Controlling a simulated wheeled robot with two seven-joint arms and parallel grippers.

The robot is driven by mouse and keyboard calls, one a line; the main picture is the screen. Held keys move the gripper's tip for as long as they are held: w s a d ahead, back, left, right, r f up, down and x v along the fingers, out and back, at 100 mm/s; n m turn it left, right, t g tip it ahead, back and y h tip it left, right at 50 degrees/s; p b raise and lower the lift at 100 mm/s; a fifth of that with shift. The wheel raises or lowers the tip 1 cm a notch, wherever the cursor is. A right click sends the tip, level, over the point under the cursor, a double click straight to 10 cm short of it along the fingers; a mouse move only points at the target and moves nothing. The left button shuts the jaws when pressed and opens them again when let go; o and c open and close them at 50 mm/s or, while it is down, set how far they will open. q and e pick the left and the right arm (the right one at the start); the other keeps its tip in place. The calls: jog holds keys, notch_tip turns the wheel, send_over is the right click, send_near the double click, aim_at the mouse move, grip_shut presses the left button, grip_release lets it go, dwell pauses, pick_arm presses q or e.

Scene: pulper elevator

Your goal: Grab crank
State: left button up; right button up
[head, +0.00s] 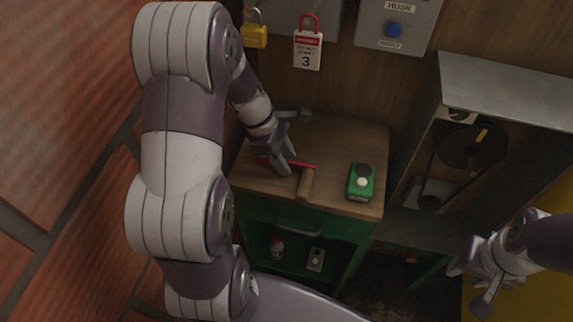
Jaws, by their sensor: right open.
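The crank lies on the wooden top of a green cabinet; I take it to be the red bar (302,165) with a wooden grip (306,184) at its right part. My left gripper (297,143) is over the cabinet top with its fingers spread apart. Its lower finger overlaps the red bar in the picture and hides part of it; I cannot tell whether they touch. Nothing shows between the fingers. My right gripper (468,288) is at the lower right, open and empty, away from the crank.
The cabinet top (350,140) is otherwise mostly clear. A grey machine housing (500,90) stands at the right. A padlock (255,32) and lockout tag (307,50) hang behind. Small items sit on the cabinet's lower shelf.

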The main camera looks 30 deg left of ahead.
pick_arm(q)
grip_shut()
jog(key=shift+r, duration=0.1)
